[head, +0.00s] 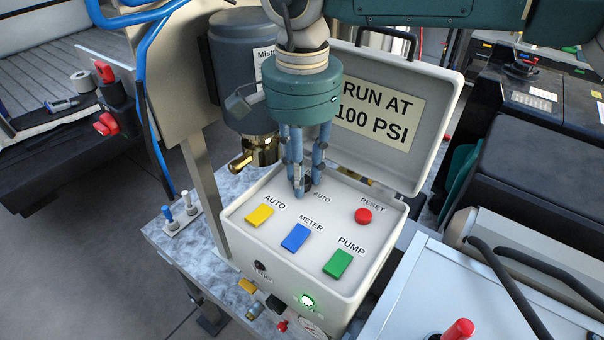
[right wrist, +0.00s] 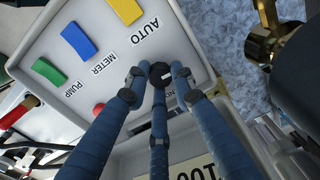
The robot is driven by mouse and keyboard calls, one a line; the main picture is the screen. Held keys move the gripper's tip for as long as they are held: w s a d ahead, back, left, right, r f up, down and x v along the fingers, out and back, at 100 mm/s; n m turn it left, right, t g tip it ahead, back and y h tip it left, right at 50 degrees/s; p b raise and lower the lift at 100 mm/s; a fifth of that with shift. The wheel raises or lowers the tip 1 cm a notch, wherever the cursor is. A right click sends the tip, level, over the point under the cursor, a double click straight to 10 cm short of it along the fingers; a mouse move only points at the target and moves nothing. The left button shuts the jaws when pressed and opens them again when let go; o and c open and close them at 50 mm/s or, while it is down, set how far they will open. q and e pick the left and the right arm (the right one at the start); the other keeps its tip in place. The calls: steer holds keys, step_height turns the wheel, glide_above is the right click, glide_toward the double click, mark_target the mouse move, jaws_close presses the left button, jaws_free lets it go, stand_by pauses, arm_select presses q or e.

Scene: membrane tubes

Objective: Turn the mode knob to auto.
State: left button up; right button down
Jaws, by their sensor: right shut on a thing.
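The mode knob (right wrist: 160,72) is small, round and black, with a white line on its top. It sits on the top panel of the white control box (head: 240,215). My right gripper (head: 304,184) comes down from above with its blue fingers shut around the knob, which they mostly hide in the head view. The fingers also show in the right wrist view (right wrist: 158,78), on both sides of the knob. Other labels around the knob are covered. My left gripper is not in view.
A yellow button (head: 259,215), blue button (head: 296,237), green button (head: 337,263) and red reset button (head: 363,215) are on the same panel. The open lid (head: 433,115) stands behind. A grey cylinder with a brass fitting (head: 258,151) is close to the left of my gripper.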

steer(key=m+b, duration=0.3)
steer(key=shift+f, duration=0.2)
steer(key=m+b, duration=0.3)
steer(key=m, duration=0.2)
steer(key=shift+r, duration=0.1)
steer(key=m+b, duration=0.2)
steer(key=m, duration=0.2)
steer(key=shift+r, duration=0.1)
steer(key=m+b, duration=0.1)
steer(key=m, duration=0.3)
steer(key=shift+r+m+b, duration=0.1)
steer(key=shift+m+b, duration=0.2)
steer(key=shift+b, duration=0.1)
steer(key=c, duration=1.5)
jaws_free()
steer(key=shift+o, duration=0.2)
step_height(320, 180, up, 12)
